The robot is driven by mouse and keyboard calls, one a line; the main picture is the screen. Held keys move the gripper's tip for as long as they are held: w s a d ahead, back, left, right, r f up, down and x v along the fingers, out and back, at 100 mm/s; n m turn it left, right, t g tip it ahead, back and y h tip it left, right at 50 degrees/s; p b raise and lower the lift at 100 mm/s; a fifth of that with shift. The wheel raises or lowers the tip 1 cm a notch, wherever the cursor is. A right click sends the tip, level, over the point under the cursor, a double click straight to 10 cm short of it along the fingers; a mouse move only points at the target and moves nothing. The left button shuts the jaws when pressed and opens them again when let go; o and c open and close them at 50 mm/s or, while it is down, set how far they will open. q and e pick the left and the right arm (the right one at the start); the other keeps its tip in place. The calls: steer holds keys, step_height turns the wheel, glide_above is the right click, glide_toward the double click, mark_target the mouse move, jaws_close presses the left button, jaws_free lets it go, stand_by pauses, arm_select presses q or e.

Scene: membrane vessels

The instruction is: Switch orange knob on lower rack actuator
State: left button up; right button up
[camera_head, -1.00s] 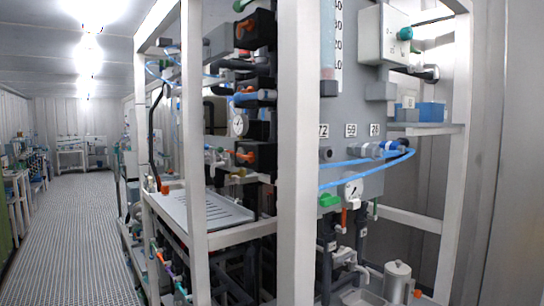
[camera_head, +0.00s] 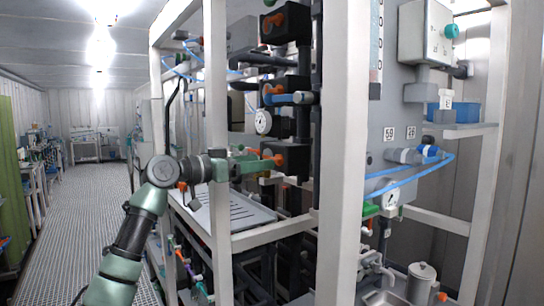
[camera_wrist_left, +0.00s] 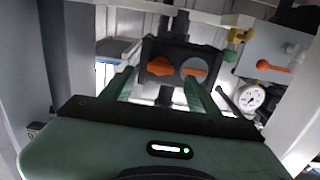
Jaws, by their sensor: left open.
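The lower rack actuator (camera_head: 294,156) is a black box on the rack, behind the white frame post. Its orange knob (camera_head: 277,157) sticks out to the left. My green left gripper (camera_head: 258,163) reaches past the post, with its fingertips close to the knob. In the left wrist view, the actuator (camera_wrist_left: 178,50) is straight ahead, with the orange knob (camera_wrist_left: 160,67) between and beyond the two open fingers (camera_wrist_left: 160,82). A round window with an orange mark sits right of the knob. I cannot tell whether the fingers touch the knob. My right gripper is not in view.
Two more black actuators with orange knobs, the upper (camera_head: 287,22) and the middle (camera_head: 276,94), sit above. White frame posts (camera_head: 216,130) stand close to my left arm. A grey slotted tray (camera_head: 245,212) lies below the gripper. The aisle floor (camera_head: 85,230) is clear at the left.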

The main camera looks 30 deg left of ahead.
arm_select(q)
steer(key=p+x, duration=0.1)
steer(key=x, duration=0.3)
steer(key=shift+a, duration=0.1)
jaws_close()
